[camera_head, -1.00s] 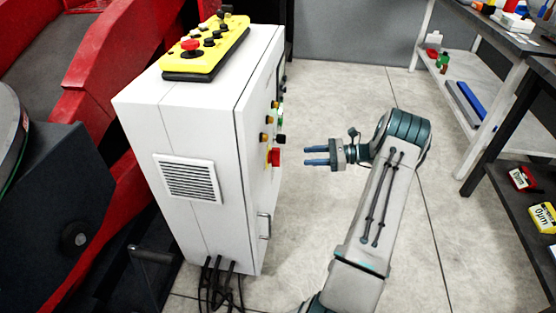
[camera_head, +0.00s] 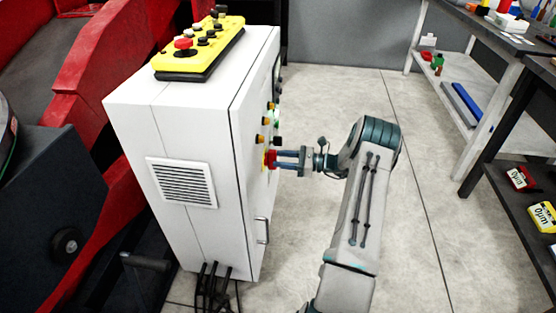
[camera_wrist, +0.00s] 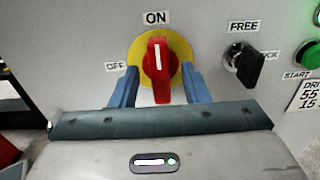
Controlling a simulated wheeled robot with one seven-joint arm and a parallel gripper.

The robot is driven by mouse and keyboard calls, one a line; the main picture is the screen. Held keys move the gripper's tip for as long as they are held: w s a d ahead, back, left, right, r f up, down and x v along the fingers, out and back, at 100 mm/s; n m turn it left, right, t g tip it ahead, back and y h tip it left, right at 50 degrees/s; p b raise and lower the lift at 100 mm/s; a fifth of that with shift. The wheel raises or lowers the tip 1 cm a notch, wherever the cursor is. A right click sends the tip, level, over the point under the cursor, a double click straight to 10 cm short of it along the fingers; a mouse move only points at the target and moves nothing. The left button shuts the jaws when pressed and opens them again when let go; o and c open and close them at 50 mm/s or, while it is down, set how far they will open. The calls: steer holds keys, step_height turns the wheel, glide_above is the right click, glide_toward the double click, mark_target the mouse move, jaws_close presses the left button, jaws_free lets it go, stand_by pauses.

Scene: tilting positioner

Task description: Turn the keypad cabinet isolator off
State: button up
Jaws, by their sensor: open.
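The cabinet isolator (camera_wrist: 157,68) is a red rotary handle on a yellow round plate. Its white line points up to the ON label (camera_wrist: 156,18); the OFF label (camera_wrist: 115,66) is to its left. In the head view the red isolator (camera_head: 270,159) is on the door side of the white cabinet (camera_head: 185,115). My gripper (camera_head: 280,160) is open at the isolator. In the wrist view my two blue fingers (camera_wrist: 160,88) stand on either side of the red handle, with gaps visible. Whether either finger touches it cannot be told.
To the right of the isolator are a black key switch (camera_wrist: 244,66) labelled FREE and a green START button (camera_wrist: 308,55). A yellow control box (camera_head: 200,48) sits on the cabinet top. Clear floor lies right of my arm; a workbench (camera_head: 490,35) is further right.

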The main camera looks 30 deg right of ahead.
steer(key=shift+x, duration=0.8)
jaws_close()
steer(key=shift+n+b, duration=0.35)
steer(key=shift+n, duration=0.05)
steer(key=shift+s+a+f+n+b, duration=0.15)
steer(key=shift+n+b, duration=1.6)
steer(key=shift+n, duration=1.1)
steer(key=shift+s+d+f+n+b, duration=0.15)
steer(key=shift+n+b, duration=1.55)
steer(key=shift+n, duration=1.1)
steer(key=shift+s+a+f+n+b, duration=0.15)
steer(key=shift+n+b, duration=1.6)
steer(key=shift+n, duration=1.1)
steer(key=shift+w, duration=0.1)
